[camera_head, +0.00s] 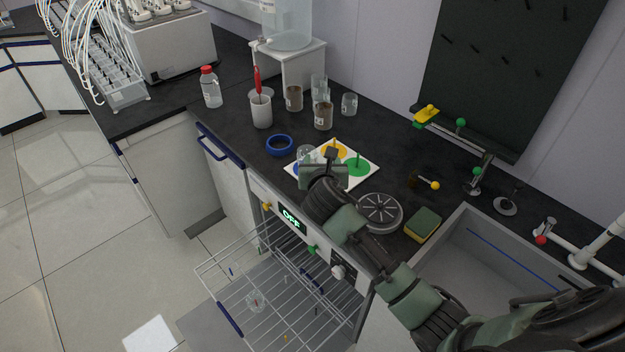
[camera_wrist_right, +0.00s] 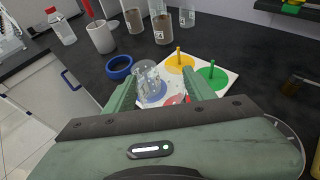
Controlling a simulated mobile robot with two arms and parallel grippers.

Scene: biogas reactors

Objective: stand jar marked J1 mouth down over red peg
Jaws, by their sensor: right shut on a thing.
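My right gripper (camera_wrist_right: 158,92) is shut on a clear glass jar (camera_wrist_right: 147,76), low over the white board (camera_wrist_right: 222,72) with coloured discs. The jar also shows in the head view (camera_head: 304,154), just left of the gripper (camera_head: 322,165). I cannot read a J1 mark on it or tell which way its mouth faces. A red disc (camera_wrist_right: 177,99) on the board is partly hidden by my gripper; no red peg shows there. My left gripper is not in view.
The board's yellow (camera_head: 333,150) and green (camera_head: 357,167) discs carry pegs. A blue ring (camera_head: 279,145), a white cup (camera_head: 261,111) and several jars stand behind and left. A round drain-like disc (camera_head: 380,212), sponge (camera_head: 423,224) and sink (camera_head: 480,255) lie right.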

